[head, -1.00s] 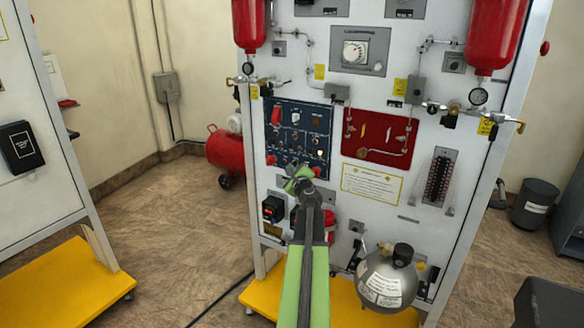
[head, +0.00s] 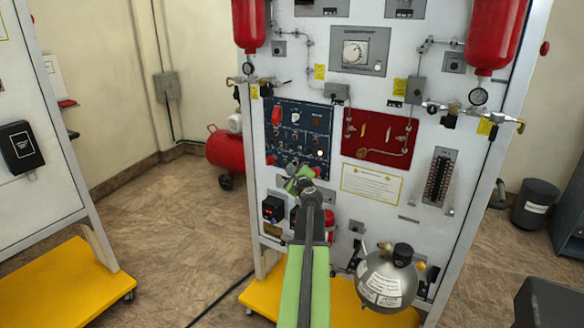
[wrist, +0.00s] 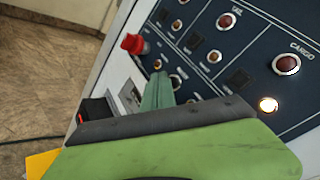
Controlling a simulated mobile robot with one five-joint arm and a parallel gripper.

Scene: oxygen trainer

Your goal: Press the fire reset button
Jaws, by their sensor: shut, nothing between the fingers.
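A dark blue control panel (head: 298,115) with switches, knobs and lamps is mounted on the white board. It also fills much of the wrist view (wrist: 240,45). My gripper (head: 299,181) is shut and empty at the panel's lower edge. In the wrist view its green fingers (wrist: 157,94) point at the lower part of the panel, by several small buttons. A red knob (wrist: 134,44) stands out to their left. A lamp (wrist: 267,104) glows to their right, below a red CARGO lamp (wrist: 287,64). I cannot read which button is fire reset. Contact is unclear, and my gripper hides part of the lower panel.
A red plate (head: 376,155) with fittings is right of the panel. A grey cylinder (head: 388,280) stands on the yellow base (head: 340,303).

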